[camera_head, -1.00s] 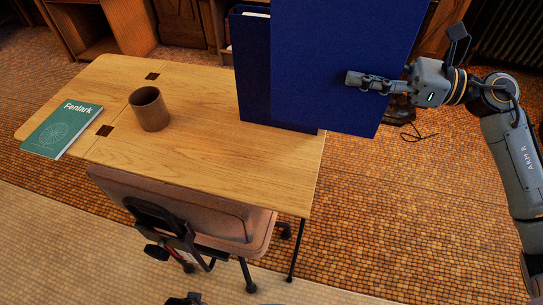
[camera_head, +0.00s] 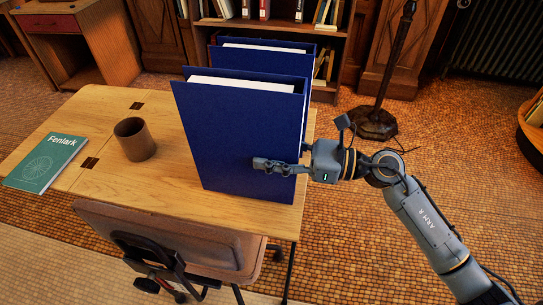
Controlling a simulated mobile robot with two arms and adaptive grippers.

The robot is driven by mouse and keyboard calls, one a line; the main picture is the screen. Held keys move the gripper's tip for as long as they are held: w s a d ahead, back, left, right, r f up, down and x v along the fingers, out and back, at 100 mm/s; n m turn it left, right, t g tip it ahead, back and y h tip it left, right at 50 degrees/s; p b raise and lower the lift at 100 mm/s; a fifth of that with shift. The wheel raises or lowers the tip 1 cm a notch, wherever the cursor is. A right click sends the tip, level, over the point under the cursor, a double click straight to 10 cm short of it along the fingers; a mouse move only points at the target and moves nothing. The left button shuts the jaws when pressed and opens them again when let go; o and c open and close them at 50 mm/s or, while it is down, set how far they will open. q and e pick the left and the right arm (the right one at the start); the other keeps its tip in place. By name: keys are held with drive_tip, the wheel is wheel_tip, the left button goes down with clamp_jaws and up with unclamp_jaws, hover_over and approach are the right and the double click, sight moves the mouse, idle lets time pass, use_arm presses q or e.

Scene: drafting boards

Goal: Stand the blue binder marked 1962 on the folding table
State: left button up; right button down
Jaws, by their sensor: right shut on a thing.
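A blue binder (camera_head: 238,140) stands upright at the right end of the wooden folding table (camera_head: 125,180), its wide cover facing me and white pages showing at the top. Its lower edge is at the tabletop; I cannot tell whether it touches. My right gripper (camera_head: 275,166) is shut on this binder's right edge, one finger lying across the cover. A second blue binder (camera_head: 228,59) stands upright just behind it, mostly hidden. No 1962 mark shows on either binder. My left gripper is not in view.
A brown cup (camera_head: 135,141) and a green Fenlark book (camera_head: 44,163) are on the table's left part. A chair (camera_head: 170,240) is at the near side. Behind are a bookshelf (camera_head: 290,30) and a dark stand (camera_head: 372,122). Tabletop between cup and binder is clear.

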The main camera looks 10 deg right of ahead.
drive_tip(key=shift+f, duration=0.5)
drive_tip(key=shift+d+f, duration=0.1)
drive_tip(key=shift+f, duration=0.05)
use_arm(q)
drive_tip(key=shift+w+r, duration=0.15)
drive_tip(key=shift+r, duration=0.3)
use_arm(e)
drive_tip(key=c, duration=0.7)
unclamp_jaws()
drive_tip(key=shift+f, duration=0.15)
drive_tip(key=shift+o, duration=0.2)
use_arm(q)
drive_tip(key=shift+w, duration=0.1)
